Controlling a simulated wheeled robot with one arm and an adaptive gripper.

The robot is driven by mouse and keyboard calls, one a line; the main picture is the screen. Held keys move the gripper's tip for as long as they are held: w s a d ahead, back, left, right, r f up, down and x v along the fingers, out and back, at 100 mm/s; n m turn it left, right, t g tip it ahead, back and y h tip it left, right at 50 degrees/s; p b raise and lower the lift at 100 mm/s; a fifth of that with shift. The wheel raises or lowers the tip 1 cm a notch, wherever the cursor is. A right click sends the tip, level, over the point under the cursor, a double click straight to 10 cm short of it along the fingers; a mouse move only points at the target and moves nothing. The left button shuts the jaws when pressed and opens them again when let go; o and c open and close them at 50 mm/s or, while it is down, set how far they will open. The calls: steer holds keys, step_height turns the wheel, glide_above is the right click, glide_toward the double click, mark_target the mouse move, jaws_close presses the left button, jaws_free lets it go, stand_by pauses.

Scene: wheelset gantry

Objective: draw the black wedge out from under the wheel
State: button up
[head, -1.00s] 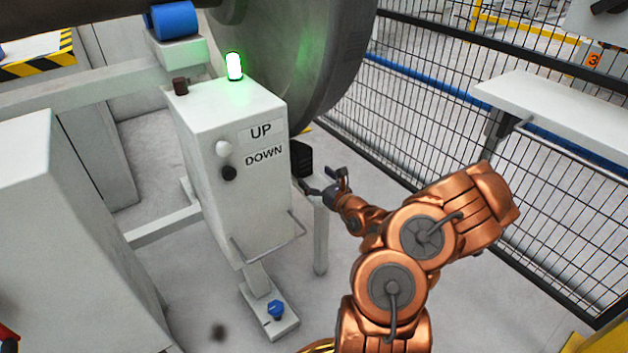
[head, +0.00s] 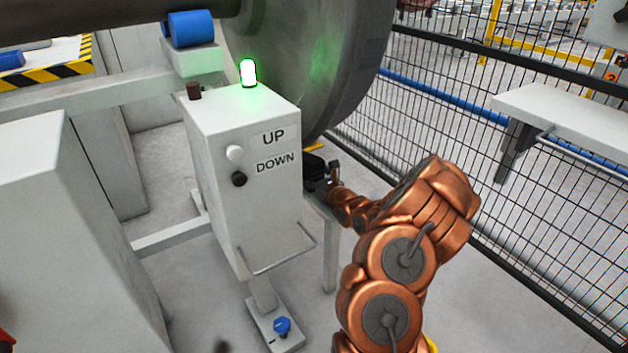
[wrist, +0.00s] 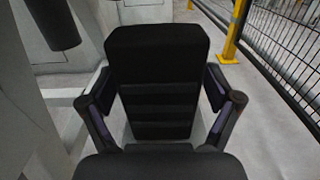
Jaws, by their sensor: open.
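The black wedge (wrist: 157,85) fills the middle of the wrist view, with ridges across its near face. My gripper (wrist: 162,98) is open, with one finger on each side of the wedge; I cannot tell whether they touch it. In the head view the wedge (head: 313,163) is a small dark shape right of the control box, partly hidden by the box and my gripper (head: 330,178). The large grey wheel (head: 310,60) stands above and behind it. The contact between wedge and wheel is hidden.
A control box (head: 240,150) with UP and DOWN buttons and a lit green lamp (head: 248,73) stands just left of my arm. A wire fence (head: 440,130) and a white shelf (head: 560,115) are at the right. A yellow post (wrist: 233,40) stands behind the wedge.

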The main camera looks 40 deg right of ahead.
mark_target(318, 178)
steer(key=shift+w, duration=0.1)
steer(key=shift+c, duration=0.2)
steer(key=c, duration=1.6)
steer(key=shift+s+a+r+p, duration=0.1)
steer(key=shift+s+p, duration=1.55)
steer(key=shift+s, duration=1.65)
steer(key=shift+s+a+r+p, duration=0.1)
steer(key=shift+s+p, duration=0.6)
steer(key=shift+s, duration=0.3)
steer(key=shift+s+a+r+p, duration=0.1)
steer(key=shift+s+p, duration=0.55)
steer(key=shift+s, duration=0.35)
steer(key=shift+s+f+p, duration=0.1)
steer(key=shift+s+p, duration=0.85)
steer(key=shift+s, duration=0.2)
steer(key=shift+s, duration=0.1)
steer(key=s+r+p, duration=0.1)
steer(key=s+p, duration=0.1)
steer(key=p, duration=0.1)
steer(key=s+r+p, duration=0.1)
steer(key=s+p, duration=0.1)
steer(key=s+r+p, duration=0.2)
steer(key=p, duration=0.1)
steer(key=shift+a+p, duration=0.2)
steer(key=shift+p, duration=0.1)
